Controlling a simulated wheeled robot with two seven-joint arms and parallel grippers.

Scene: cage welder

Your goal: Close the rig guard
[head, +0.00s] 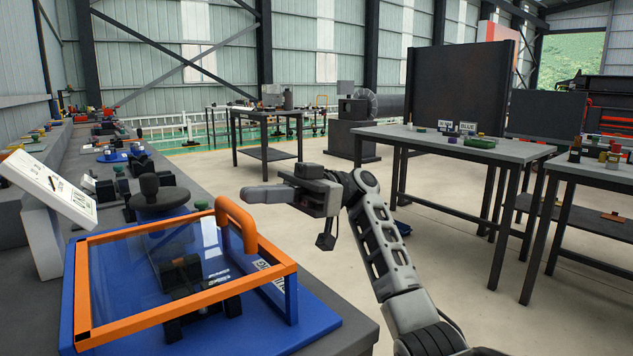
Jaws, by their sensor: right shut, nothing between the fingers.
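The rig guard (190,303) is an orange frame with a clear panel and a thick orange handle (236,222) on its right side. It lies low over a blue rig base (240,338) at the lower left, with blue supports under its edge. I cannot tell whether it is fully seated. Dark fixture parts (183,285) show through the panel. My right gripper (248,195) is shut and empty, just above and right of the handle as seen in the picture, pointing left. I cannot tell if it touches the handle. My left gripper is out of view.
A white sign panel (50,187) and a dark round knob (150,185) stand behind the guard. A long grey bench (45,255) with small tools runs back along the left. Tables (450,141) stand at the right. The floor between is open.

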